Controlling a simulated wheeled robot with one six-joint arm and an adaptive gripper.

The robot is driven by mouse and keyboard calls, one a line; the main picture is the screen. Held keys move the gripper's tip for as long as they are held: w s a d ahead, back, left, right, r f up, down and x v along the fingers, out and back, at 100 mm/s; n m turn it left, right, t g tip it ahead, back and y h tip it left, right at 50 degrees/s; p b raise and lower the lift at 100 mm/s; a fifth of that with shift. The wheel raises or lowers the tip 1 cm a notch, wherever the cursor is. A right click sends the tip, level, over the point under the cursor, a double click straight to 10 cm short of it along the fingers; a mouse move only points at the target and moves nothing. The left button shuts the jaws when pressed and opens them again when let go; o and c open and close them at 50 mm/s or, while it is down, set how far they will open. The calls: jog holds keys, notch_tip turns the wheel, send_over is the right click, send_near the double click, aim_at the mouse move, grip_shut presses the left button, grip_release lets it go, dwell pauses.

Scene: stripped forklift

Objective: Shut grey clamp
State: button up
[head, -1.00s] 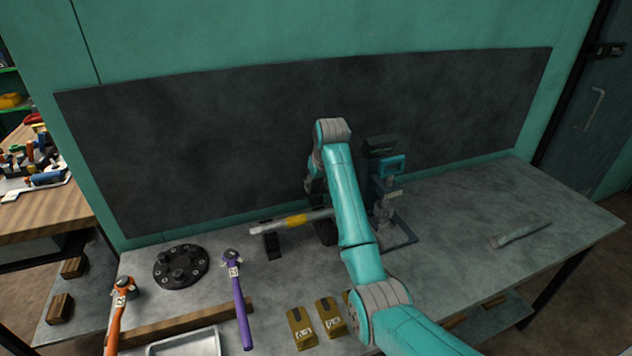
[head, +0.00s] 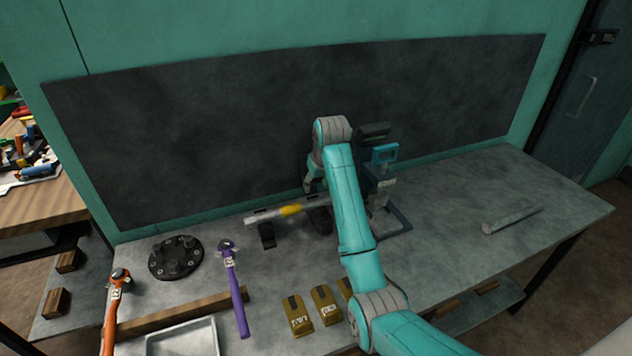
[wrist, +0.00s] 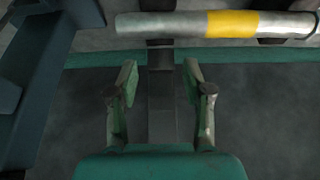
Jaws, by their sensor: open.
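My gripper (head: 311,182) is at the far end of my arm, above the back of the bench, partly hidden by the arm in the head view. In the wrist view my gripper (wrist: 158,80) is open. A dark grey upright strip (wrist: 163,105) shows between its spread fingers, in line with a support of the rod; I cannot tell whether it is part of the grey clamp. The silver rod with a yellow band (head: 291,210) lies across black supports (head: 267,233). It crosses the top of the wrist view (wrist: 232,24), beyond the fingertips. No clamp shows clearly.
A dark blue stand with a teal top (head: 385,153) is right of my arm, close by. A purple-handled tool (head: 236,290), an orange tool (head: 113,310), a black flange (head: 176,257) and brass blocks (head: 298,315) lie left and front. The bench's right is mostly clear, with one grey bar (head: 512,218).

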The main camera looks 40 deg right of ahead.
jog(key=o, duration=0.6)
jog(key=shift+c, duration=0.2)
